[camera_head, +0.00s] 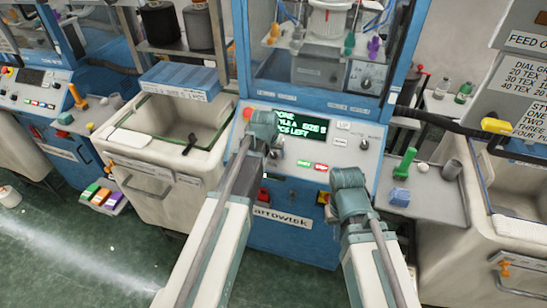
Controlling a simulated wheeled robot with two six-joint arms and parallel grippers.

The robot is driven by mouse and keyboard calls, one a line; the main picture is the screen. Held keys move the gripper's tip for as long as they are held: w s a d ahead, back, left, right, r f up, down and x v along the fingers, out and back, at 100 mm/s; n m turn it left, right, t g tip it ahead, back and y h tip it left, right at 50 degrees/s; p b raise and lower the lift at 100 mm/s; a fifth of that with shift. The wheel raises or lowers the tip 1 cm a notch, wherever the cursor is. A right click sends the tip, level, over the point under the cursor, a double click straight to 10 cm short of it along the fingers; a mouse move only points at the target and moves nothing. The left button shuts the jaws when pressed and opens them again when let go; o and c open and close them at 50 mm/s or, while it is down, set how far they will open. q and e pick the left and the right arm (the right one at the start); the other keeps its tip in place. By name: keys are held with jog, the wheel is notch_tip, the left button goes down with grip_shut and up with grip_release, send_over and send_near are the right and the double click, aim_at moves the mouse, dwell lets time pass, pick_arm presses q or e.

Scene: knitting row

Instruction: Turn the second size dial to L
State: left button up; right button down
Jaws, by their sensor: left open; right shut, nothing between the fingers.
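The middle knitting machine has a light grey sloping control panel (372,128) with a green-text screen (300,124). The screen seems to read "SIZE S", partly hidden by my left gripper. A small dark knob (363,145) sits at the panel's right side, its marks too small to read. A round dial (367,83) shows higher up behind the window. I cannot tell which is the second size dial. My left gripper (268,142) is open over the panel, left of the screen. My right gripper (348,187) is shut and empty at the panel's lower right edge.
A green and a red button (321,167) lie below the screen. A grey side tray (430,198) at right holds a green peg (404,161) and a blue block (400,196). Cream bins (140,163) flank the machine. Another blue machine (45,110) stands at left.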

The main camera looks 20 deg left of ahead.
pick_arm(q)
jog(key=shift+c, duration=0.2)
grip_shut()
